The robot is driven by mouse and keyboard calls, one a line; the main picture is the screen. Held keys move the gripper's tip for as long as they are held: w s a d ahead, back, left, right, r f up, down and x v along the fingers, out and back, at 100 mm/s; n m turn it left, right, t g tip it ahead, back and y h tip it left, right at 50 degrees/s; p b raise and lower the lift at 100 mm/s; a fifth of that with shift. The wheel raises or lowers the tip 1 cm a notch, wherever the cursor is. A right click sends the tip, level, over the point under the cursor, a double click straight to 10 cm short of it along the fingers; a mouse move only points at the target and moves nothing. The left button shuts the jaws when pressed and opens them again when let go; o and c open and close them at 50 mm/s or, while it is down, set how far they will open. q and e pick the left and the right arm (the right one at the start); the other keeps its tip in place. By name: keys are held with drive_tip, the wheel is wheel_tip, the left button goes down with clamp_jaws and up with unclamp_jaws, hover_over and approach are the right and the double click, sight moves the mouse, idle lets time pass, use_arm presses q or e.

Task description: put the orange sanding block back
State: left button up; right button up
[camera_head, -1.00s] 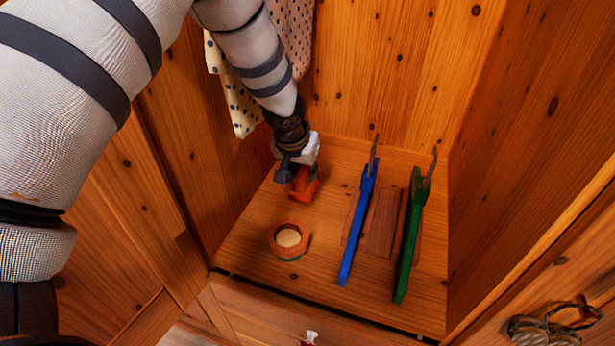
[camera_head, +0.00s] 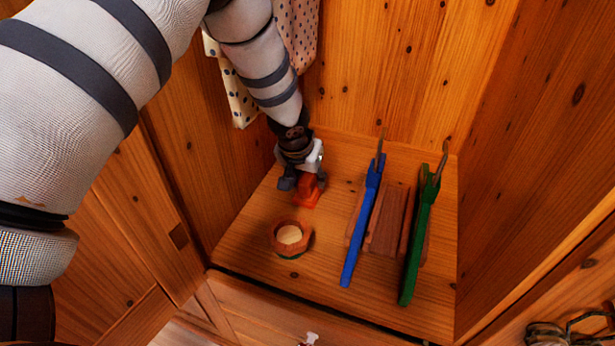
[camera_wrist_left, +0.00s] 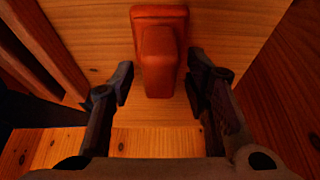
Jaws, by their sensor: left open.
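The orange sanding block (camera_head: 307,190) stands on the wooden cupboard floor, towards the back left. In the left wrist view the block (camera_wrist_left: 160,55) shows at the top centre, with a wider base and a raised grip. My left gripper (camera_head: 304,182) is at the block and partly covers it in the head view. In the left wrist view the gripper (camera_wrist_left: 160,80) is open, with one finger on each side of the block and gaps between. My right gripper is not in view.
A round orange-brown pot (camera_head: 277,239) with a pale inside stands in front of the block. A blue hanger-like piece (camera_head: 360,230) and a green one (camera_head: 418,240) lean at a brown wooden rack (camera_head: 388,220) on the right. Spotted cloth (camera_head: 237,90) hangs behind my arm.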

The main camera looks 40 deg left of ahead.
use_arm(q)
drive_tip(key=p+v, duration=0.2)
drive_tip(key=v, duration=1)
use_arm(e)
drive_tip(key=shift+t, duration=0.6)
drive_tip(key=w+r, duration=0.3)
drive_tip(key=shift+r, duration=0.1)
use_arm(q)
drive_tip(key=shift+s, duration=0.1)
